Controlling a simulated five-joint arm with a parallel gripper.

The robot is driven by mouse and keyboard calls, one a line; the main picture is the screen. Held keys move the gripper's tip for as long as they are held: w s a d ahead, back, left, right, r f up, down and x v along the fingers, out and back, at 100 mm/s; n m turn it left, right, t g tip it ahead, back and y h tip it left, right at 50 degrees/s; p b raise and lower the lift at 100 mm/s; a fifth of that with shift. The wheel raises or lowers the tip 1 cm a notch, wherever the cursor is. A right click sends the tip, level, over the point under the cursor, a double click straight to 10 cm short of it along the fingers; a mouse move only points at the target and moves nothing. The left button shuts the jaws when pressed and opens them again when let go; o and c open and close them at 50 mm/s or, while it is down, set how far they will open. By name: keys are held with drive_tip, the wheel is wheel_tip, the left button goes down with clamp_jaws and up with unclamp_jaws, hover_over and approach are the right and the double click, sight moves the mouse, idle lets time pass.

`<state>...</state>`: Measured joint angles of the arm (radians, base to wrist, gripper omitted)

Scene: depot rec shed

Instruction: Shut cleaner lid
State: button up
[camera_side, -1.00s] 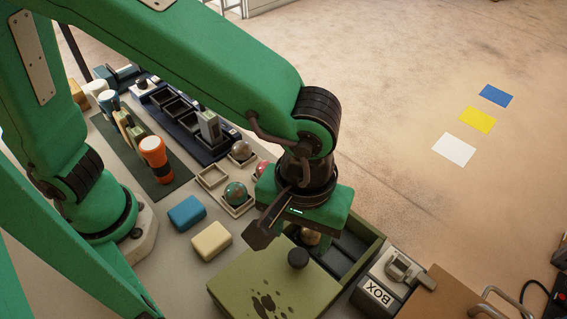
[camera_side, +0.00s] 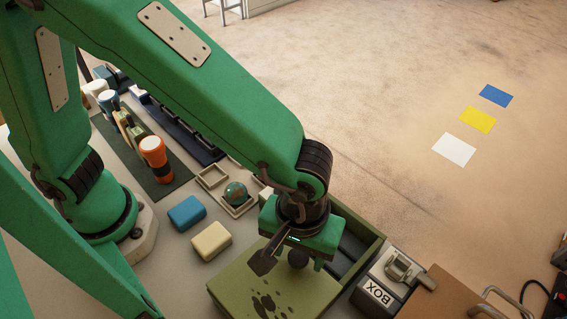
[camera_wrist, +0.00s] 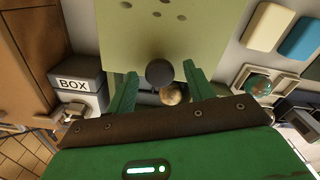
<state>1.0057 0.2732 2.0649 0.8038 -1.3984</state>
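The cleaner box (camera_side: 372,258) is olive green, with a flat lid (camera_side: 235,285) that covers its near part and leaves dark compartments open at the far right. The lid (camera_wrist: 190,45) has dark spots and a round dark knob (camera_side: 298,259) near its edge. My gripper (camera_wrist: 158,70) is open, its green fingers on either side of the knob (camera_wrist: 160,73) in the wrist view, with gaps visible. I cannot tell whether the fingers touch the lid. A tan-gold ball (camera_wrist: 174,95) shows just past the lid's edge between the fingers, partly hidden.
A grey case marked BOX (camera_side: 378,291) and a brown cabinet (camera_side: 450,298) stand to the right. A cream block (camera_side: 211,242), a blue block (camera_side: 187,213) and a small tray with a green ball (camera_side: 236,194) lie to the left.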

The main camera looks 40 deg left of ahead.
clamp_jaws()
drive_tip(key=w, duration=1.4)
drive_tip(key=shift+r, duration=0.15)
drive_tip(key=shift+w, duration=0.15)
drive_tip(key=shift+c, duration=0.9)
unclamp_jaws()
drive_tip(key=o, duration=0.3)
wheel_tip(320, 180, up, 8)
